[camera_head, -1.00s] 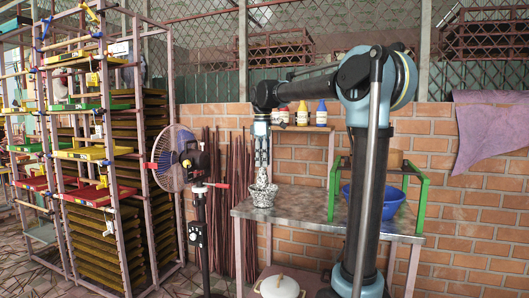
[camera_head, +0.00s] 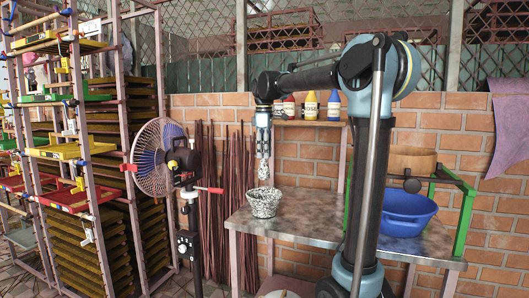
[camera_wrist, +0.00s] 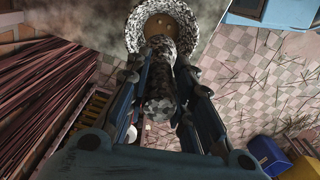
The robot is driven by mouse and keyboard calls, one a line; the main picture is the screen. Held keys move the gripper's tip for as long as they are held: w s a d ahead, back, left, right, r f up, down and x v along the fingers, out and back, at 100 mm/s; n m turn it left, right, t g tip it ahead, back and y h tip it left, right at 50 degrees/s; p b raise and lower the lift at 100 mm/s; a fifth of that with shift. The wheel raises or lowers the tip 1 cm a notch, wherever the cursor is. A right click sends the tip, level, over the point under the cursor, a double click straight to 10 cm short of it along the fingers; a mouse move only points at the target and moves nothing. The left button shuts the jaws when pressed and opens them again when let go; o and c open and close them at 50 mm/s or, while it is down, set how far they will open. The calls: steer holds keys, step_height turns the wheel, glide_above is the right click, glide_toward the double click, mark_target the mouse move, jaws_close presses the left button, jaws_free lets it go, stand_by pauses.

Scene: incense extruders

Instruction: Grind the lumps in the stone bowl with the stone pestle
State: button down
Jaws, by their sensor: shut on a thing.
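The stone bowl (camera_head: 264,206), speckled black and white, stands near the left end of the metal-topped table (camera_head: 305,226). My gripper (camera_head: 263,148) is shut on the speckled stone pestle (camera_head: 264,172) and holds it roughly upright above the bowl, its lower end apart from the rim. In the wrist view the pestle (camera_wrist: 160,92) lies between the two fingers, and the bowl (camera_wrist: 190,24) shows beyond it at the top. Inside the bowl are small brownish lumps (camera_wrist: 163,20), partly hidden by the pestle and too small to tell apart well.
A blue basin (camera_head: 405,222) stands at the table's right inside a green frame (camera_head: 464,215). Several bottles (camera_head: 311,105) sit on a shelf behind. A fan (camera_head: 155,160) and a rack of trays (camera_head: 75,190) stand left. The tabletop between bowl and basin looks clear.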

mark_target(264, 178)
steer(key=shift+f, duration=5.9)
steer(key=shift+f, duration=0.55)
steer(key=shift+d, duration=0.1)
steer(key=shift+s+d+r, duration=0.1)
steer(key=shift+s+d, duration=0.05)
steer(key=shift+d, duration=0.35)
steer(key=shift+w+a, duration=0.65)
steer(key=shift+a, duration=0.05)
steer(key=shift+s+a, duration=0.35)
steer(key=shift+a, duration=0.05)
